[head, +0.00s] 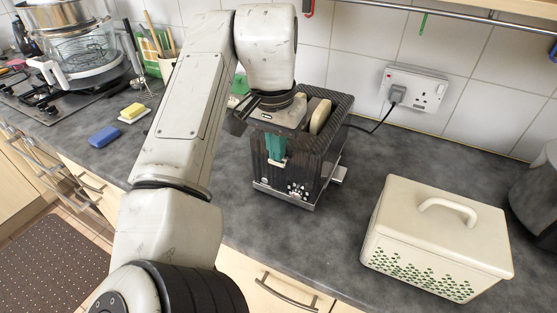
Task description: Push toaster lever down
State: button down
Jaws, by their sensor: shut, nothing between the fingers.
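The toaster (322,165) is dark and patterned and stands on the worktop at the centre of the head view. A slice of bread (320,116) shows in its top slot. My gripper (276,158) points down at the near left face of the toaster, with its teal fingers shut and empty. A small pale piece (279,163), which looks like the lever, shows right at the fingertips. I cannot tell whether the fingers touch it. My wrist hides part of the toaster's top.
A cream bread bin (437,239) stands to the right, with clear worktop between it and the toaster. A cable runs to the wall socket (412,90). A blue sponge (104,137) and a yellow sponge (133,111) lie left of my arm.

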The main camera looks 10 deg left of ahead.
jog(key=shift+f, duration=0.1)
jog(key=shift+f+b, duration=0.55)
jog(key=shift+f, duration=2.2)
jog(key=s, duration=0.1)
jog(key=s+p, duration=0.1)
jog(key=a+r+p, duration=0.1)
jog(key=shift+s, duration=0.4)
notch_tip(320, 180, up, 11)
send_over(277, 165)
jog(key=s+a, duration=0.2)
jog(key=s, duration=0.1)
jog(key=shift+d+f, duration=0.15)
jog(key=shift+d, duration=0.1)
